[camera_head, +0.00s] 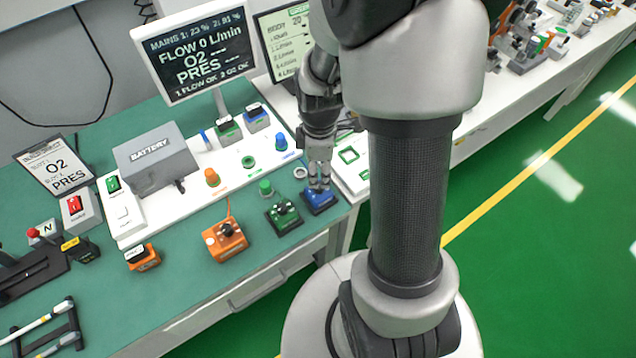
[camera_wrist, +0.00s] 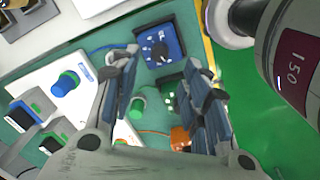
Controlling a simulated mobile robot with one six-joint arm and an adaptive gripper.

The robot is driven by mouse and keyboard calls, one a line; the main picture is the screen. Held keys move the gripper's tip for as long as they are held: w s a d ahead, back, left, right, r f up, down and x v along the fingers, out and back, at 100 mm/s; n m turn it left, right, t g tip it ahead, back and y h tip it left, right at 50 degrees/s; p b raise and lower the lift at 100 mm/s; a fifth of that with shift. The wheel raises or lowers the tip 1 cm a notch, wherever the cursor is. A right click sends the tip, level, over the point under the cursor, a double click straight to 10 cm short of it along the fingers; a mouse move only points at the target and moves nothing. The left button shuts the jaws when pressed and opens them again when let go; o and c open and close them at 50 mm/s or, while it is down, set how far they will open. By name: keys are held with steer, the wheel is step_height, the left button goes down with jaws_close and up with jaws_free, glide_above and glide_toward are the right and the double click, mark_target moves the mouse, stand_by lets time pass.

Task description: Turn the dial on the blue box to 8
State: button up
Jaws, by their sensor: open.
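The blue box (camera_head: 320,201) sits near the front right corner of the green bench top. In the wrist view, the blue box (camera_wrist: 175,31) shows beyond the fingertips, with a dark dial (camera_wrist: 158,50) and pale marks around it. I cannot read which number the dial points to. My gripper (camera_head: 319,178) points down just above the box and partly hides its dial in the head view. In the wrist view my gripper (camera_wrist: 160,64) is open, its fingers apart with nothing held. I cannot tell whether a fingertip touches the dial.
A green box (camera_head: 284,216) with dark knobs stands just left of the blue box, and an orange box (camera_head: 225,240) with a black knob is further left. A green peg (camera_head: 266,188) stands behind. The display (camera_head: 203,48) reads FLOW 0 L/min. Green floor lies right of the bench.

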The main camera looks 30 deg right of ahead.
mark_target(319, 186)
step_height(319, 186, down, 7)
steer(key=shift+w+d+b, duration=0.1)
steer(key=shift+b, duration=0.85)
steer(key=shift+c, duration=0.4)
jaws_close()
